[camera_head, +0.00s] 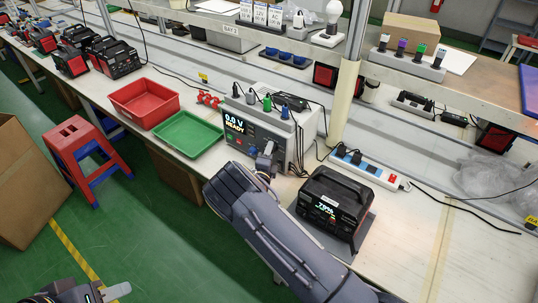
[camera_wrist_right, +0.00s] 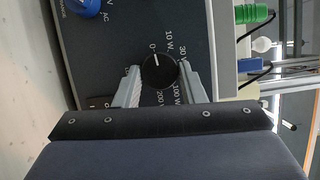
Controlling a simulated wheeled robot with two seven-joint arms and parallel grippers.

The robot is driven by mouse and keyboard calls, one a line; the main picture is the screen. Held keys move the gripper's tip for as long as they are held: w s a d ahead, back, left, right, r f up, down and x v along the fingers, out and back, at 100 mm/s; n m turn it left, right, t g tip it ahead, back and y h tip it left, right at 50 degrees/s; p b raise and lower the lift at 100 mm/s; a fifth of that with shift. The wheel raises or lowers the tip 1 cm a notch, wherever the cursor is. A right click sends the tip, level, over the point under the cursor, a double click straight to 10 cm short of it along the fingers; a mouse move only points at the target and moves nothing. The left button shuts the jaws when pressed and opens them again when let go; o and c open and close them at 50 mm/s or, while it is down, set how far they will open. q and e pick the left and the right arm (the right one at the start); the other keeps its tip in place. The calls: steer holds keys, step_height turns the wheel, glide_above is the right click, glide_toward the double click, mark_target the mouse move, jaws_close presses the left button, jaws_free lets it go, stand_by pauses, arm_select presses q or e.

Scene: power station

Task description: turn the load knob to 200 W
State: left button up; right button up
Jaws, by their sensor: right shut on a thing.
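The load knob (camera_wrist_right: 159,72) is black and round, with a white pointer mark toward the 0 label. Labels for 10 W, 30, 100 W and 200 W ring it on the dark panel (camera_wrist_right: 110,45). My right gripper (camera_wrist_right: 160,84) is shut on the knob, one finger on each side. In the head view, my right gripper (camera_head: 266,160) is at the front of the grey tester box (camera_head: 293,143), and its arm hides part of the panel.
A black power station (camera_head: 334,205) stands right of the tester. A green tray (camera_head: 187,136) and red tray (camera_head: 144,102) lie to its left. Cables and a power strip (camera_head: 368,167) lie behind. A red stool (camera_head: 80,140) stands on the floor.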

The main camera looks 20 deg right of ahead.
steer(key=shift+w+a+r+n+g+h+b, duration=0.2)
steer(key=shift+n+g+h+b, duration=1.3)
steer(key=shift+n+b, duration=3)
steer(key=shift+w+a+f+n+g+h+b, duration=0.2)
steer(key=shift+n+g+h+b, duration=0.65)
steer(key=shift+n+g+b, duration=2.5)
steer(key=shift+w+a+r+n+g+h+b, duration=0.25)
steer(key=shift+n+g+h+b, duration=0.7)
steer(key=shift+n+b, duration=4.6)
steer(key=m+b, duration=0.2)
steer(key=shift+d+f+m+t+b, duration=0.1)
steer(key=shift+m+t+b, duration=0.2)
steer(key=shift+m, duration=0.1)
steer(key=o, duration=1)
steer(key=p+v, duration=0.1)
steer(key=v, duration=0.6)
steer(key=shift+a+p, duration=0.3)
steer(key=shift+a, duration=0.1)
